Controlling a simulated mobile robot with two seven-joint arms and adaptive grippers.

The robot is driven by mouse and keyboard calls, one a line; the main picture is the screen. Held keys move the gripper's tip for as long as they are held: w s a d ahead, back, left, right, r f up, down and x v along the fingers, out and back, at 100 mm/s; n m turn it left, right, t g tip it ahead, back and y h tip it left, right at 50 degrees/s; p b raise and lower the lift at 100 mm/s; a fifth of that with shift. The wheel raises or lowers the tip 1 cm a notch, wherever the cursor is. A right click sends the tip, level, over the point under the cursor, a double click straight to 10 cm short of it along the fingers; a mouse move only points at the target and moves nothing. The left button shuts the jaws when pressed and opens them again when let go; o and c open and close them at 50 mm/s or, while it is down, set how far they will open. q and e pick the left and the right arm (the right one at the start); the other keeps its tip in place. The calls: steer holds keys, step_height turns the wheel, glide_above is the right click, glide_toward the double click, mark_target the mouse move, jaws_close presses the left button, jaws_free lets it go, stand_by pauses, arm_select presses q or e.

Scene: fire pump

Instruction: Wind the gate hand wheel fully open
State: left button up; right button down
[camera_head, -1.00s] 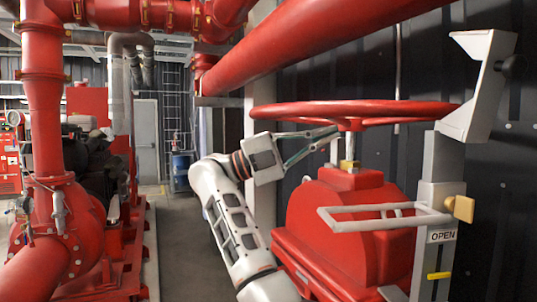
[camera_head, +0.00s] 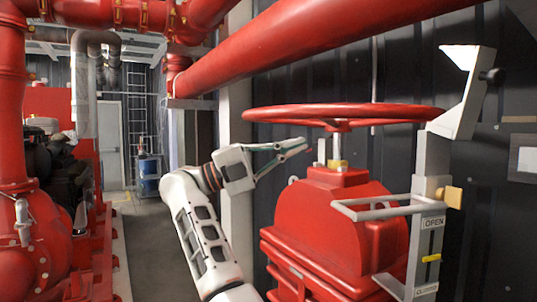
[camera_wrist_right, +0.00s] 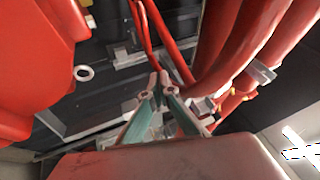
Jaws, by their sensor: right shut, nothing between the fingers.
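The red gate hand wheel (camera_head: 345,111) lies flat above a red valve body (camera_head: 340,225), on a stem with a brass collar. My right gripper (camera_head: 303,146) is just below the left part of the wheel rim in the head view, its fingers shut and empty. In the right wrist view the shut fingertips (camera_wrist_right: 158,80) point toward a thin red bar, probably part of the wheel; I cannot tell whether they touch it. An indicator post (camera_head: 432,240) beside the valve carries an OPEN label and a yellow marker below it. My left gripper is not in view.
A thick red pipe (camera_head: 330,50) runs diagonally above the wheel. A grey bracket frame (camera_head: 385,211) juts out in front of the valve. A dark corrugated wall (camera_head: 290,85) stands behind. Red pump pipework (camera_head: 25,235) fills the left, with clear floor (camera_head: 150,250) between.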

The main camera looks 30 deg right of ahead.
steer(key=n+h, duration=0.1)
steer(key=w+a+f+h, duration=0.1)
steer(key=h, duration=0.1)
steer(key=w+a+n+h, duration=0.1)
steer(key=h, duration=0.1)
steer(key=shift+f+n, duration=0.2)
steer(key=shift+n, duration=0.1)
steer(key=shift+a, duration=0.1)
